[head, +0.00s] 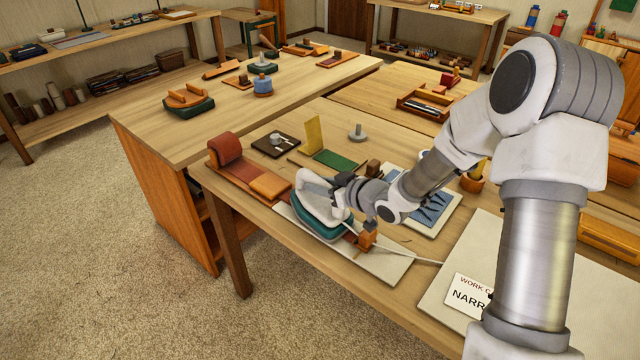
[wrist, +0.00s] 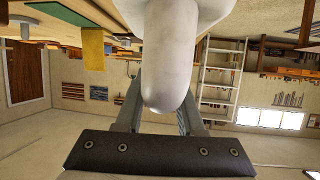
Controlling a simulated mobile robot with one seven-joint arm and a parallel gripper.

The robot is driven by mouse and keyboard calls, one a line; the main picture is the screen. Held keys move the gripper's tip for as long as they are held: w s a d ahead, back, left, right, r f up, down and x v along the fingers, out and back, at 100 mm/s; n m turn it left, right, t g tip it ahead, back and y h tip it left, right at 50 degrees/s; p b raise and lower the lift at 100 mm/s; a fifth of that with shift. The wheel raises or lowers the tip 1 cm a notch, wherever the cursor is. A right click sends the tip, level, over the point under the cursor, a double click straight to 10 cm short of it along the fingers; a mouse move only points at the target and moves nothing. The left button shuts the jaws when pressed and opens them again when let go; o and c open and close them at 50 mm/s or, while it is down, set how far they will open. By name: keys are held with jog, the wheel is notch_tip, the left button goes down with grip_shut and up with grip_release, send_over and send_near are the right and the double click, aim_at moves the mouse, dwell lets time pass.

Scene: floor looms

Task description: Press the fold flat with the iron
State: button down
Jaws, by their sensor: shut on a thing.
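The iron (head: 318,205), white with a dark teal lower part, is over the front left of the work table in the head view. My gripper (head: 336,190) is shut on its white handle. In the wrist view the white handle (wrist: 168,60) stands between my two fingers. Under and beside the iron is a pale board (head: 385,265) with a rust-brown strip (head: 351,238) on it. The iron hides most of the strip, so I cannot make out the fold. I cannot tell whether the iron's sole touches the strip.
A red-brown roll (head: 228,149) and an orange block (head: 270,185) lie left of the iron. A small orange block (head: 367,240) stands close at its right. A pale cord runs right. A card (head: 467,294) lies on a pale sheet at the front right.

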jog(key=shift+f, duration=0.35)
dwell(3.3)
jog(key=shift+r, duration=0.1)
notch_tip(320, 180, up, 7)
jog(key=p, duration=0.5)
jog(key=shift+p, duration=0.3)
jog(key=shift+a, duration=0.1)
dwell(0.5)
